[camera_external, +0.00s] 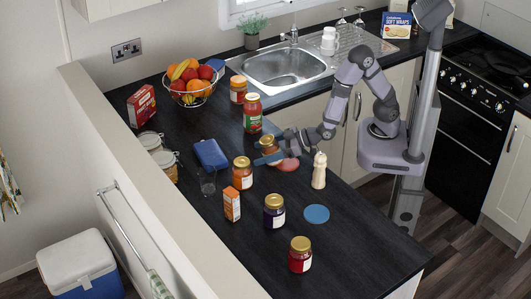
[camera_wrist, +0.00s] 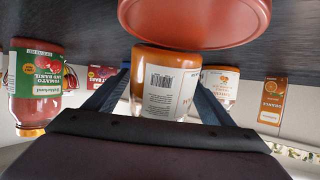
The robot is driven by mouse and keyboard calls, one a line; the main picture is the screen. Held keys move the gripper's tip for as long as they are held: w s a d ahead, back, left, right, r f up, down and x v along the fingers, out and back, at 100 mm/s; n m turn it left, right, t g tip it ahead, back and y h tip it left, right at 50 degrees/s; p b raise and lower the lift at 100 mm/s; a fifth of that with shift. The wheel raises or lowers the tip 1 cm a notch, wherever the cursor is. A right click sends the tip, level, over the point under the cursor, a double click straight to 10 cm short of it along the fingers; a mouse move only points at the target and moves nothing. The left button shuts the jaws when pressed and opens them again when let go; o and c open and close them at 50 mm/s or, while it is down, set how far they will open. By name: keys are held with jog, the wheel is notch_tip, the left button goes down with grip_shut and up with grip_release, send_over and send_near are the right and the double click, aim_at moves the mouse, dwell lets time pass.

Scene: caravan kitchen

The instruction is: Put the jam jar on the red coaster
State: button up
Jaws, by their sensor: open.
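A gold-lidded jar with orange-brown contents (camera_external: 268,143) stands on the dark counter. It stands upside down in the inverted wrist view (camera_wrist: 165,85), where its label shows a barcode. The red coaster (camera_external: 288,165) lies beside the jar, on its right and nearer the front; it fills the top of the wrist view (camera_wrist: 195,20). I cannot tell whether jar and coaster touch. My gripper (camera_external: 269,157) is low at the counter, open, with a finger on either side of this jar. The jar's lid end is hidden in the wrist view by my gripper body.
A pepper mill (camera_external: 319,170) stands right of the coaster. Other jars stand around: orange (camera_external: 242,173), purple (camera_external: 274,214), red (camera_external: 300,257), tomato sauce (camera_external: 252,114). An orange carton (camera_external: 232,206), a glass (camera_external: 207,181) and a blue box (camera_external: 210,154) are left. A blue coaster (camera_external: 316,214) is bare.

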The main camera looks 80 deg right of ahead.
aim_at(262, 140)
jog(key=c, duration=1.6)
jog(key=shift+o, duration=0.2)
jog(key=shift+r, duration=0.15)
notch_tip(262, 140, up, 10)
jog(key=shift+f+p, duration=0.1)
jog(key=shift+p, duration=0.45)
